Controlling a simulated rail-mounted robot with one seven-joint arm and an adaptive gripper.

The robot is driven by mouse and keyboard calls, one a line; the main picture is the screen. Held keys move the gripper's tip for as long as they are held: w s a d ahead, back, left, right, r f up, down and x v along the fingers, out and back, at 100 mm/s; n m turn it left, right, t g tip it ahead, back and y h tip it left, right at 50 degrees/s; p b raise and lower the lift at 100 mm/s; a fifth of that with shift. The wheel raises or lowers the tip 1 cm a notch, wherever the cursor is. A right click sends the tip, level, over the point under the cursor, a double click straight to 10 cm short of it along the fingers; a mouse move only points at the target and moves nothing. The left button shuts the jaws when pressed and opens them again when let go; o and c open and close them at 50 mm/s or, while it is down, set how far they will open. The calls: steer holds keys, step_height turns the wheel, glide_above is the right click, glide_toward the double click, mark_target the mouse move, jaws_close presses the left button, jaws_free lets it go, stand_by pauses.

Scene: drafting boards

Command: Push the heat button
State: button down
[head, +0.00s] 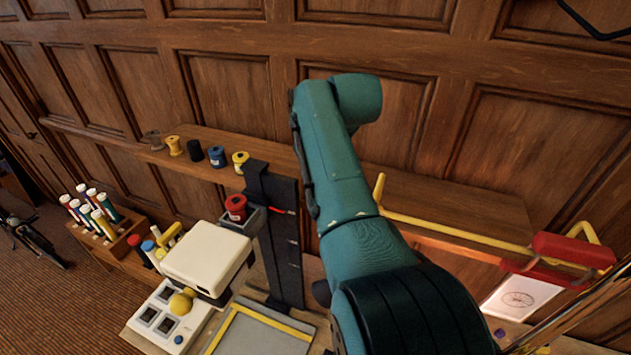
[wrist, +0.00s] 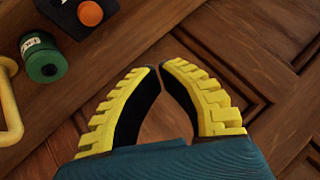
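In the head view, a pale control panel (head: 165,318) at the lower left bears dark square buttons (head: 149,315), a yellow rounded part and a blue round button (head: 179,339). No lettering is readable, so I cannot tell which is the heat button. In the wrist view, an orange round button or cap (wrist: 90,13) sits on a black piece at the top left. My gripper (wrist: 160,66) has yellow ridged fingers, their tips nearly together with nothing between them. It is apart from the panel; in the head view my arm hides it.
A cream-coloured box (head: 206,258) stands beside the panel, near a black upright (head: 280,235). Spools, including a yellow one (head: 240,161), line the wooden shelf. A rack of tubes (head: 100,232) stands left. A yellow bar (head: 450,229) with a red block (head: 572,250) is at right.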

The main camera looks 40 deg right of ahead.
steer(key=shift+w+f+b, duration=0.1)
steer(key=shift+f+b, duration=0.4)
steer(key=shift+f, duration=3.9)
steer(key=c, duration=1.8)
jaws_free()
steer(key=shift+f, duration=0.1)
jaws_close()
steer(key=shift+f, duration=0.3)
steer(key=shift+f+p, duration=0.3)
steer(key=shift+f, duration=0.25)
steer(key=shift+r, duration=0.9)
